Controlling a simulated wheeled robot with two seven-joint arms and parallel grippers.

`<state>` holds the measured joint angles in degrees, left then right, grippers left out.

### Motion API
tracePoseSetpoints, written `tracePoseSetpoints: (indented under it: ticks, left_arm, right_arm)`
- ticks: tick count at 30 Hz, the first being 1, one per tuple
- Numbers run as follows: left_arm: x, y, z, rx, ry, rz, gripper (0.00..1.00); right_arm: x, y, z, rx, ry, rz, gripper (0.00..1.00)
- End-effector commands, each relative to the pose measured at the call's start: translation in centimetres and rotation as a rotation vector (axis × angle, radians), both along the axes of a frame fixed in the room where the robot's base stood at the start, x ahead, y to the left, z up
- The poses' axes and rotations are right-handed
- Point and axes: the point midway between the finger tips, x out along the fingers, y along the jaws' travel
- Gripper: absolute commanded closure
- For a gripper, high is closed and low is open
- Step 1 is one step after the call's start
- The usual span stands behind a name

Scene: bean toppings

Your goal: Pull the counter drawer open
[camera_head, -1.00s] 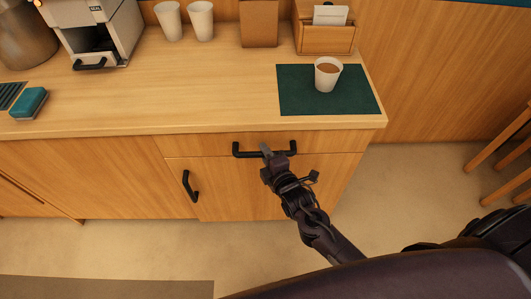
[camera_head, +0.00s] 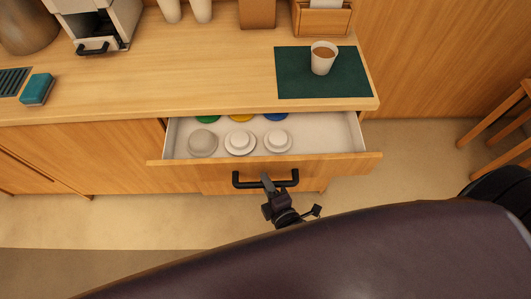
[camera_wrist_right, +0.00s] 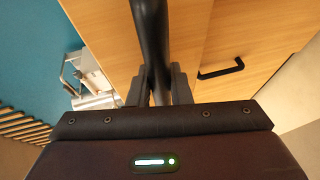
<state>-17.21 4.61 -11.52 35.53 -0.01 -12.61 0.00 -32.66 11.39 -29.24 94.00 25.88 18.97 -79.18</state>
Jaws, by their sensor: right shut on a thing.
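The counter drawer (camera_head: 340,163) is pulled out from under the counter top, and its inside shows. Its black bar handle (camera_head: 250,181) runs across the wooden front. My right gripper (camera_head: 268,182) is shut on this handle near its middle. In the right wrist view the handle (camera_wrist_right: 152,40) passes between the two fingers (camera_wrist_right: 158,85). Inside the drawer sit several pale round lidded or cup-like items (camera_head: 240,142), with green, yellow and blue round pieces (camera_head: 240,118) behind them, partly hidden by the counter edge. My left gripper is not in view.
On the counter (camera_head: 170,90) are a cup with brown content (camera_head: 322,58) on a dark green mat (camera_head: 300,88), a blue sponge (camera_head: 37,89) and a coffee machine (camera_head: 95,22). A lower cabinet handle (camera_wrist_right: 221,69) shows in the right wrist view. Wooden stool legs (camera_head: 495,125) stand at right.

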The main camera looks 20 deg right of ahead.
Motion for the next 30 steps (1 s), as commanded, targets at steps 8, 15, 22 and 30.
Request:
tracePoseSetpoints:
  ticks: [8,15,22,30]
  left_arm:
    - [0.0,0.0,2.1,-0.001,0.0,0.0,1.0]
    - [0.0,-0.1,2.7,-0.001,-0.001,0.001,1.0]
    - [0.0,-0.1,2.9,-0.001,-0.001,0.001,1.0]
    - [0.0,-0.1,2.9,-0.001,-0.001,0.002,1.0]
  right_arm:
    - [-6.7,1.9,0.1,0.0,0.005,0.001,1.0]
    - [-10.2,2.9,0.0,0.0,0.002,0.0,1.0]
    - [-11.5,3.3,0.0,-0.001,0.0,0.0,1.0]
    - [-11.7,3.3,-0.1,-0.001,0.0,-0.001,1.0]
